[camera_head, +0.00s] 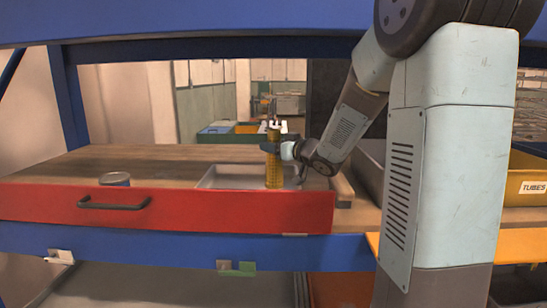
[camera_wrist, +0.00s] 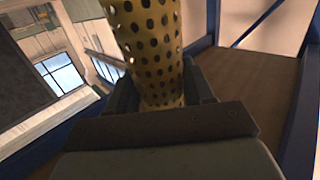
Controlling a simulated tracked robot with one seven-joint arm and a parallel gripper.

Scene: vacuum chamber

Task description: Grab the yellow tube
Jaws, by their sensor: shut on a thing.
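The yellow tube (camera_head: 273,172) stands upright in the head view, over the grey tray in the red drawer. My gripper (camera_head: 273,147) reaches in from the right and is shut on the upper part of the tube. In the wrist view the yellow tube (camera_wrist: 150,50), with dark round holes, rises between the jaws of my gripper (camera_wrist: 160,92). I cannot tell whether the tube's lower end touches the tray.
The grey tray (camera_head: 215,178) lies in the red drawer (camera_head: 170,208). A yellow bin marked TUBES (camera_head: 528,187) is at the far right. A blue shelf beam (camera_head: 190,22) runs overhead.

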